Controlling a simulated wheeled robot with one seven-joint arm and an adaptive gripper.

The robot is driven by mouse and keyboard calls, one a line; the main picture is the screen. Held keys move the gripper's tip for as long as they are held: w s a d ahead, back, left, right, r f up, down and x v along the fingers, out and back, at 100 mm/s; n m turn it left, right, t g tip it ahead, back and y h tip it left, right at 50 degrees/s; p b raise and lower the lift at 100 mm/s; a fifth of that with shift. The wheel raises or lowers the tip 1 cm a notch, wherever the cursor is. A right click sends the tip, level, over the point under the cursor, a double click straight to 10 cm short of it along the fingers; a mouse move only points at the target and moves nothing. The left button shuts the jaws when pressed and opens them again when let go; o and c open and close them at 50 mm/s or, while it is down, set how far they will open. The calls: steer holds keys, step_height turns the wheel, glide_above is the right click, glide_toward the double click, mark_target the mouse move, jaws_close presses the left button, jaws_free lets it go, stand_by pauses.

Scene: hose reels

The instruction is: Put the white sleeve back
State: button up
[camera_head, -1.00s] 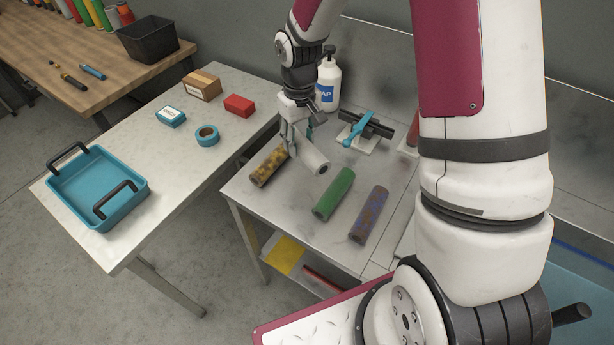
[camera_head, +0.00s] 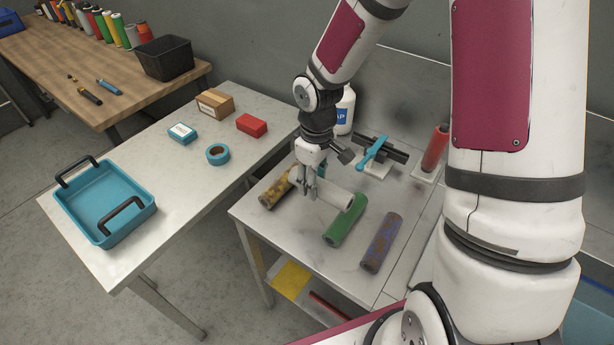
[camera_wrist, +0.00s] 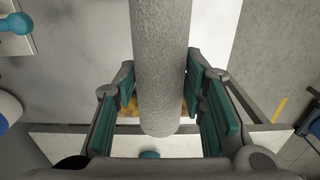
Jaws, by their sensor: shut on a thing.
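The white sleeve (camera_head: 333,194) is held in my gripper (camera_head: 310,192), above the metal bench (camera_head: 300,245). In the head view it lies roughly level, one end over the top of the green sleeve (camera_head: 346,222). In the wrist view the white sleeve (camera_wrist: 160,70) runs between the two teal-padded fingers of my gripper (camera_wrist: 160,100), which are shut on it. A yellow-brown mottled sleeve (camera_head: 277,188) lies to the left, partly behind my gripper. A purple-brown sleeve (camera_head: 381,243) lies to the right of the green one.
A red sleeve (camera_head: 435,150) stands upright on a pale base at the right. A black clamp with a blue lever (camera_head: 373,150) and a white bottle (camera_head: 345,110) are at the back. A side table (camera_head: 180,225) holds a blue tray (camera_head: 105,205), tape and boxes.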

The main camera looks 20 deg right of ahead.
steer(key=shift+w+f+p, duration=0.1)
steer(key=shift+w+f, duration=0.55)
steer(key=shift+w, duration=0.3)
steer(key=shift+w+f+p, duration=0.15)
steer(key=shift+w+f, duration=0.55)
steer(key=shift+w, duration=0.2)
steer(key=shift+w+f+p, duration=0.1)
steer(key=shift+w+f, duration=0.55)
steer(key=shift+w, duration=0.3)
steer(key=shift+f, duration=0.6)
steer(key=o, duration=1.2)
